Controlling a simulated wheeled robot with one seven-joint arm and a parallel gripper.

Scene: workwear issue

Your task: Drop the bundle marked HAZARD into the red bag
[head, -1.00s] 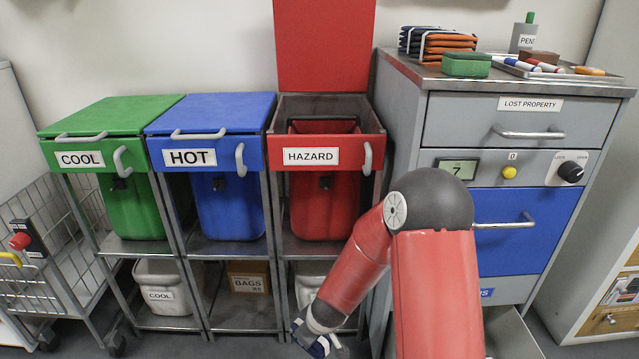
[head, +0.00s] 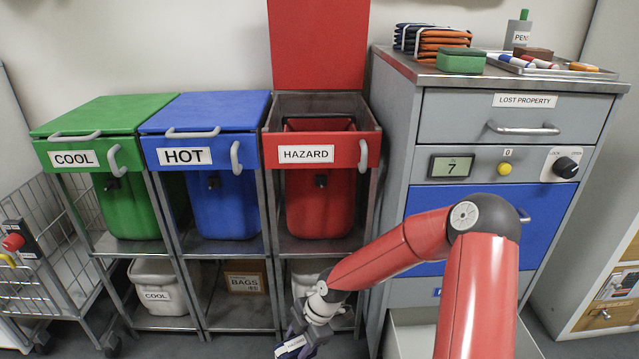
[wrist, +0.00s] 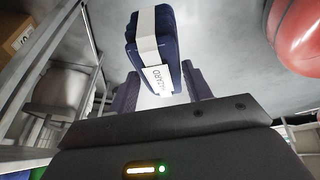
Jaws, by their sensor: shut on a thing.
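A dark blue folded bundle with a white band and a small printed tag (wrist: 150,30) is between the fingers of my gripper (wrist: 160,88) in the wrist view. The tag's print is turned and I cannot read it surely. In the head view my gripper (head: 304,336) is low, in front of the HAZARD stand's lower shelf, with the bundle (head: 291,347) at the bottom edge. The red bag (head: 320,205) hangs in the stand labelled HAZARD (head: 306,154). Its red lid (head: 318,45) stands up and its top is open. My gripper is below and in front of it.
The green COOL bin (head: 130,205) and blue HOT bin (head: 225,210) have shut lids. A grey drawer cabinet (head: 400,130) stands close right of the red bag. A wire trolley (head: 60,240) is at left. White tubs and a BAGS box (head: 247,278) sit on the lower shelves.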

